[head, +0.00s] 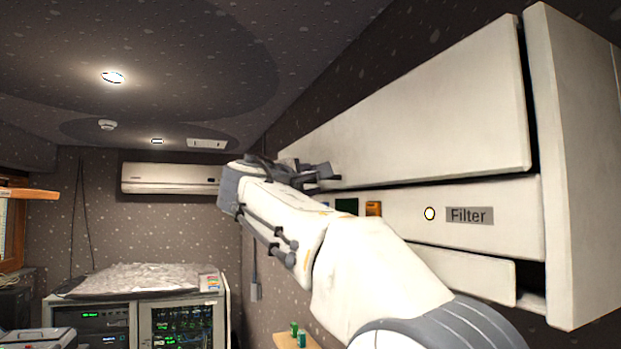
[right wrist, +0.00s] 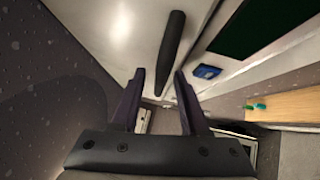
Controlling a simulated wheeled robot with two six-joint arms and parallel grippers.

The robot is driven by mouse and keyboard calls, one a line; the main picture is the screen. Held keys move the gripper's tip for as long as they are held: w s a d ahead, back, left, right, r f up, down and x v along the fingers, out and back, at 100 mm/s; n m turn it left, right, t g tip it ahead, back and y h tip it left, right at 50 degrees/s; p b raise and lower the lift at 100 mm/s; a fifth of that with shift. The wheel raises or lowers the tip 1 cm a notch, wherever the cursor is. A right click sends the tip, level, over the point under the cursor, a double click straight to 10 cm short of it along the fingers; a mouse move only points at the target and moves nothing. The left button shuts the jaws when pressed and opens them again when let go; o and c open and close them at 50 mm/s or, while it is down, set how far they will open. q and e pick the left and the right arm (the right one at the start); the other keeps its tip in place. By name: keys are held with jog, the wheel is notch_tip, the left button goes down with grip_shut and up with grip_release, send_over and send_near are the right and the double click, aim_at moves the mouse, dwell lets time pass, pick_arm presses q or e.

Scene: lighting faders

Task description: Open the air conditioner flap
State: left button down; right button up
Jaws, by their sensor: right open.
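The air conditioner is a long white unit on the right wall. Its upper flap (head: 430,110) shows in the head view, with a narrow dark gap along its lower edge. My right gripper (head: 322,178) is by the lower edge of the flap, toward its far end. In the right wrist view my right gripper (right wrist: 159,74) is open. A dark rounded bar (right wrist: 172,50), which looks like a handle, lies across the white panel (right wrist: 110,35) and reaches down between the two fingers. Whether they touch it is unclear. My left gripper is not in view.
Below the flap are a dark green display (head: 346,206), an orange switch (head: 374,209), a round light (head: 430,213) and a "Filter" label (head: 469,215). A wooden shelf (right wrist: 290,108) is below. A second air conditioner (head: 170,179) hangs on the back wall above equipment racks (head: 180,324).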

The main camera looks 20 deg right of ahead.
grip_shut()
jog(key=shift+f, duration=0.1)
dwell(1.2)
